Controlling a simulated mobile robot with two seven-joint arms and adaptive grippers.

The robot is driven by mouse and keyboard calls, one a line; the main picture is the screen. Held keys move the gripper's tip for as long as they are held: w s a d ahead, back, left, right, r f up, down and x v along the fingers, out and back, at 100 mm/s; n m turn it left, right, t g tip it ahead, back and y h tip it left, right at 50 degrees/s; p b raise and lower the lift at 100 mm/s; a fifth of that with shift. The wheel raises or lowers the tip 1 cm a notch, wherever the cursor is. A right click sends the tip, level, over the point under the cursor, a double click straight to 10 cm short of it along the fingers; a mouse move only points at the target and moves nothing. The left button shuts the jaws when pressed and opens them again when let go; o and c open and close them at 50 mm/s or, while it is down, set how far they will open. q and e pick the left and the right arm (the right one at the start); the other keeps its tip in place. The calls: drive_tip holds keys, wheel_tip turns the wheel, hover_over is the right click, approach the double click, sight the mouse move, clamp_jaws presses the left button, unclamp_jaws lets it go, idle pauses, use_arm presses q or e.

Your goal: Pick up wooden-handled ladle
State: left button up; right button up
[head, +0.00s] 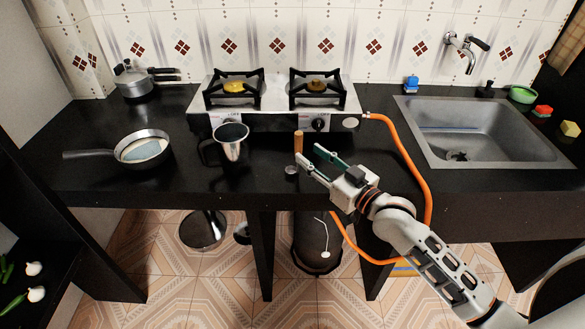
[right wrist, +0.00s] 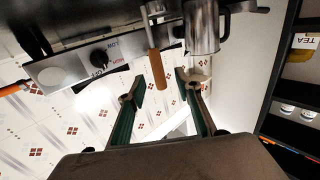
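The wooden-handled ladle stands with its brown handle (head: 298,141) up, on the black counter in front of the stove. A small metal round (head: 291,170) below it looks like its bowl. In the right wrist view the ladle's wooden handle (right wrist: 157,69) and metal shaft show between and beyond the fingertips. My right gripper (head: 309,158) is open and empty, just right of the handle; it also shows in the right wrist view (right wrist: 158,88). I cannot tell whether a finger touches the ladle. My left gripper is out of view.
A metal mug (head: 231,144) stands left of the ladle, and a frying pan (head: 142,149) farther left. The stove (head: 272,120) is behind. An orange hose (head: 409,152) curves past my right arm. A sink (head: 485,130) is at right.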

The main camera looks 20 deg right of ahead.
sight(301, 145)
drive_tip(key=x, duration=0.6)
drive_tip(key=shift+w+r, duration=0.35)
drive_tip(key=shift+w, duration=0.05)
clamp_jaws()
